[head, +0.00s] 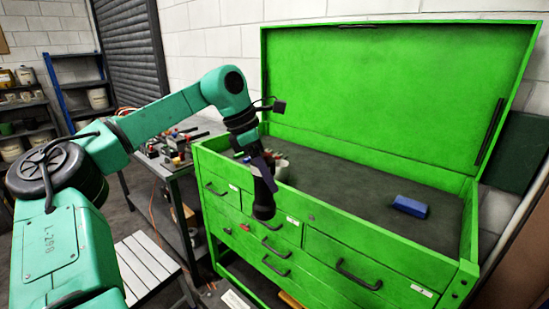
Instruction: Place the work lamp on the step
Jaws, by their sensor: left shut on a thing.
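My left arm reaches in from the left. Its left gripper (258,163) is over the front edge of the green tool chest, shut on a dark work lamp (263,204). The lamp hangs down from the gripper, its wider end lowest, in front of the chest's drawers. The gripper's fingers are small and dark here and partly merge with the lamp. A white slatted step (148,262) stands low on the floor at the lower left, beside my arm and apart from the lamp. Part of it is hidden by my arm. My right gripper is not in view.
The green tool chest (378,240) has its lid (380,95) raised. A blue block (410,206) lies on its dark top. A workbench (185,165) with small clutter stands left of the chest, behind the step. Shelves (85,85) stand at the back left.

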